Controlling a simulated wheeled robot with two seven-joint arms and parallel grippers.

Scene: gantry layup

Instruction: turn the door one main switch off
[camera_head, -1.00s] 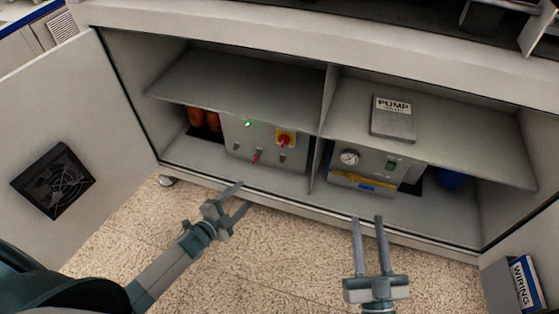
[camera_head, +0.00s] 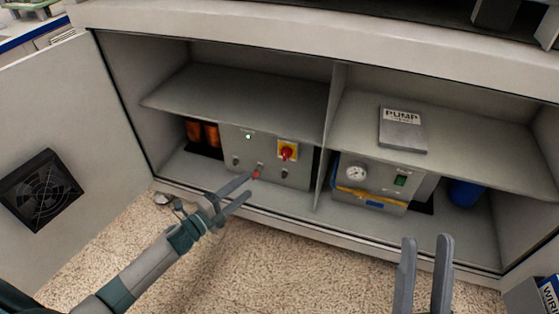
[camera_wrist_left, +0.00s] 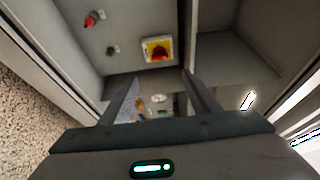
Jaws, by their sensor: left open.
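The main switch (camera_head: 287,151) is a red knob on a yellow square plate. It sits on the upper right of a grey control box (camera_head: 243,149) in the left bay of an open cabinet. A green lamp (camera_head: 248,136) glows on the box. My left gripper (camera_head: 249,187) is open and empty, low in front of the box and left of the switch in the head view. In the left wrist view the switch (camera_wrist_left: 158,50) shows beyond the spread fingers, apart from them. My right gripper (camera_head: 427,240) is open and empty at the lower right.
A small red-tipped toggle (camera_head: 257,174) is close to my left fingertips. A shelf (camera_head: 235,100) overhangs the box, and a divider (camera_head: 327,155) stands to its right. The right bay holds a pump unit (camera_head: 375,186). The open left door (camera_head: 75,110) carries a fan.

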